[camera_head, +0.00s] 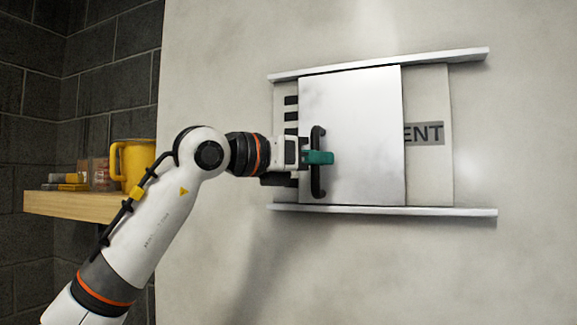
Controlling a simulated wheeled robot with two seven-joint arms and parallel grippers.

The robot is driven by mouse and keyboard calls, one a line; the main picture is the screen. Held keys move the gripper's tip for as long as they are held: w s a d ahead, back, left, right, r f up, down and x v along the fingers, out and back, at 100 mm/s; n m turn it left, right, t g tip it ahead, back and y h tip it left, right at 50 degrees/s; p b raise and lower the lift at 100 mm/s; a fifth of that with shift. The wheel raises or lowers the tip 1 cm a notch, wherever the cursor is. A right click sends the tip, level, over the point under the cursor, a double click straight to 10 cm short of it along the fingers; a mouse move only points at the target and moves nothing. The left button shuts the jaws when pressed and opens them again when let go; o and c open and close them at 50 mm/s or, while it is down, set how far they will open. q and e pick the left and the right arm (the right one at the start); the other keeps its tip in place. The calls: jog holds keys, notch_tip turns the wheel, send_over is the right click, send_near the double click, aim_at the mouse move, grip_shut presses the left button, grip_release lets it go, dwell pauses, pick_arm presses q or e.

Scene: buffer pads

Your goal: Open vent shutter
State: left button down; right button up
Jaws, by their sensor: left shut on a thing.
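The vent shutter (362,130) is a pale metal sliding panel on the wall, between an upper rail (400,63) and a lower rail (400,210). It covers the middle of the vent plate. Several dark slots (291,114) show to its left, and the letters "ENT" (424,133) show to its right. A black vertical handle (318,185) sits near the shutter's left edge. My left gripper (318,157) is shut on the handle at about mid-height, with a teal fingertip across it. My right gripper is not in view.
A wooden shelf (75,203) stands at the left, holding a yellow mug (138,163) and several small items. My left arm passes in front of the shelf's right end. The wall right of the vent is bare.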

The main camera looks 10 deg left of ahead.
pick_arm(q)
jog(key=b, duration=0.2)
send_near(395, 158)
jog(key=x, duration=0.5)
jog(key=c, duration=1.8)
grip_release()
jog(key=shift+o, duration=0.2)
jog(key=shift+s+a, duration=0.15)
jog(key=shift+a, duration=0.05)
jog(key=b+v, duration=0.5)
jog(key=v, duration=0.6)
jog(key=shift+s, duration=0.15)
